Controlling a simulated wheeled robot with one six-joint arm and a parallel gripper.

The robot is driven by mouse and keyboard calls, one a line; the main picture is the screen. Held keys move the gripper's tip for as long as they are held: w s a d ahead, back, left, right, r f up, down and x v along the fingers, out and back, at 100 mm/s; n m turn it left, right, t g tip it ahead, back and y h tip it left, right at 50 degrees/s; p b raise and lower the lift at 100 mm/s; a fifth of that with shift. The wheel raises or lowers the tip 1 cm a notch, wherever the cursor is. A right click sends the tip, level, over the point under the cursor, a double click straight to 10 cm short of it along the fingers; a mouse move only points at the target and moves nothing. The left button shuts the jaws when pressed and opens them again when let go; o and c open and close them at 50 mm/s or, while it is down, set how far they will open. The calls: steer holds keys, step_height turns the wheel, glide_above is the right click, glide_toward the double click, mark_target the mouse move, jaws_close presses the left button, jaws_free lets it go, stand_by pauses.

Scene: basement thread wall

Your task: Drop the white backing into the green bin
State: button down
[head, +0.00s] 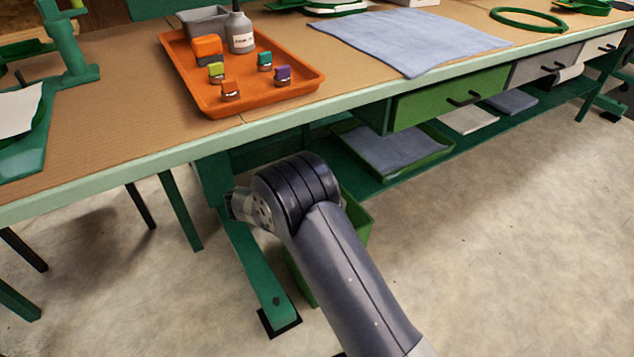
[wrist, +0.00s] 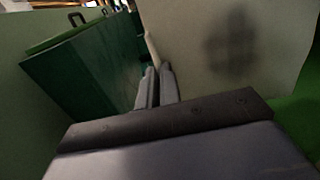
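The white backing (wrist: 220,50) is a pale sheet filling the upper right of the wrist view, with a dark blurred shadow on it. My gripper (wrist: 152,75) has its fingers close together on a pale fold at the sheet's left edge. In the head view my wrist hides the fingers and the sheet, below the table's front edge. The green bin (head: 356,222) stands on the floor under the table, mostly hidden behind my arm. Green below the sheet in the wrist view may be the bin; I cannot tell.
The table (head: 110,125) carries an orange tray (head: 262,97) with spools and a bottle, and a blue-grey cloth (head: 410,40). A green table leg (head: 250,265) stands near my wrist. A white sheet (head: 20,110) lies on a green stand at left. Floor at right is clear.

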steer(key=c, duration=1.5)
jaws_free()
steer(key=shift+c, duration=0.2)
steer(key=p+v, duration=0.3)
steer(key=v, duration=0.7)
steer(key=shift+s+a+p, duration=0.25)
steer(key=shift+a+p, duration=0.1)
steer(key=shift+r, duration=0.1)
